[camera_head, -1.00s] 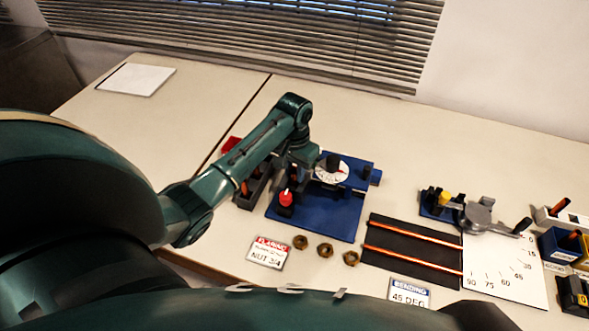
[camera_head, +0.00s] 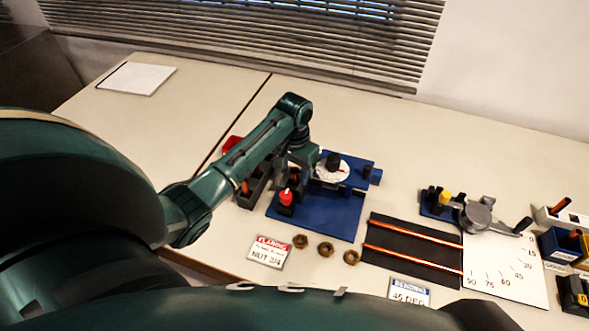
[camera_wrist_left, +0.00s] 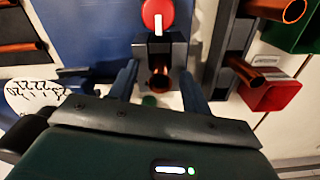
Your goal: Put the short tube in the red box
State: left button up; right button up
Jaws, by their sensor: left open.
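My left gripper (camera_wrist_left: 160,90) is open. Its two fingers stand on either side of a copper tube end (camera_wrist_left: 160,78) that sticks out of a dark clamp block with a red knob (camera_wrist_left: 157,15); I cannot tell whether they touch it. In the head view the red knob (camera_head: 286,197) stands on the blue plate, and my left wrist hangs just behind it. The red box (camera_wrist_left: 272,95) lies to the right in the wrist view, behind another tube's end; in the head view the red box (camera_head: 231,146) is partly hidden by my arm. My right gripper is not in view.
A dark rack (camera_head: 253,196) with copper tubes stands left of the blue plate (camera_head: 330,215). A green box (camera_wrist_left: 290,35) adjoins the red one. Several brass nuts, a black mat (camera_head: 412,250) with long tubes and a bender (camera_head: 478,215) lie to the right. The left table is mostly clear.

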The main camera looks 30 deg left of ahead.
pick_arm(q)
notch_tip(320, 180, up, 13)
dwell(0.6)
dwell(0.4)
